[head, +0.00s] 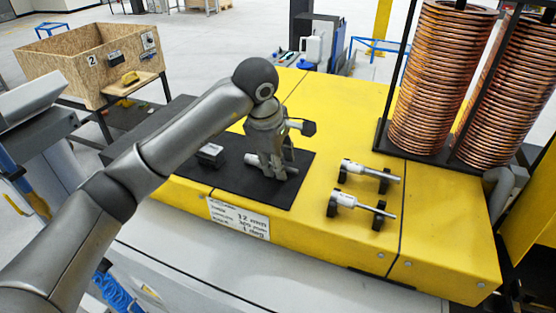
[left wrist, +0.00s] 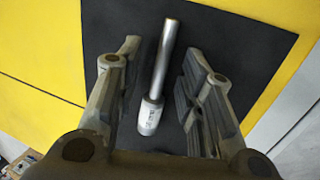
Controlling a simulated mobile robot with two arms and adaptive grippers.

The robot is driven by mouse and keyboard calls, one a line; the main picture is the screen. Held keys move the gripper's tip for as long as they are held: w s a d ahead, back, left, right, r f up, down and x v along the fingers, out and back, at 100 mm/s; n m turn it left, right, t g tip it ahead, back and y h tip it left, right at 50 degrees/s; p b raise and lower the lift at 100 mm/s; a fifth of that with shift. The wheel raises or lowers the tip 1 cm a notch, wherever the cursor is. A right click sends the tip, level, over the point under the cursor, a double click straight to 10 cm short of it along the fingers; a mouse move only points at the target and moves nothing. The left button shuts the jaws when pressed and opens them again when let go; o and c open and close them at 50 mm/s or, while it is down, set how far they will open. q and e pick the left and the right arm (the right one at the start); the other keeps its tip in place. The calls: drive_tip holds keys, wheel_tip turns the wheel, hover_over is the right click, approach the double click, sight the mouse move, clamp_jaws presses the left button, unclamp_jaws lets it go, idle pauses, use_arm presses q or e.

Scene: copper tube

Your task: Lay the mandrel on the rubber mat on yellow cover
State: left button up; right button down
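The mandrel (left wrist: 158,85), a silver rod with a thicker end, lies on the black rubber mat (left wrist: 255,40) in the left wrist view. In the head view its thick end (head: 253,159) shows beside my fingers, and its middle is partly hidden by them. The mat (head: 240,186) lies on the yellow cover (head: 330,120). My left gripper (head: 273,172) is low over the mat. In the left wrist view its fingers (left wrist: 160,70) are open on either side of the mandrel, with a gap to each side. My right gripper is not in view.
Two similar silver rods (head: 372,171) (head: 363,204) rest on black supports right of the mat. Copper coils (head: 440,80) stand at the back right. A wooden box (head: 90,60) stands at the left.

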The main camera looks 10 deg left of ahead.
use_arm(q)
drive_tip(key=v, duration=1.2)
idle(0.4)
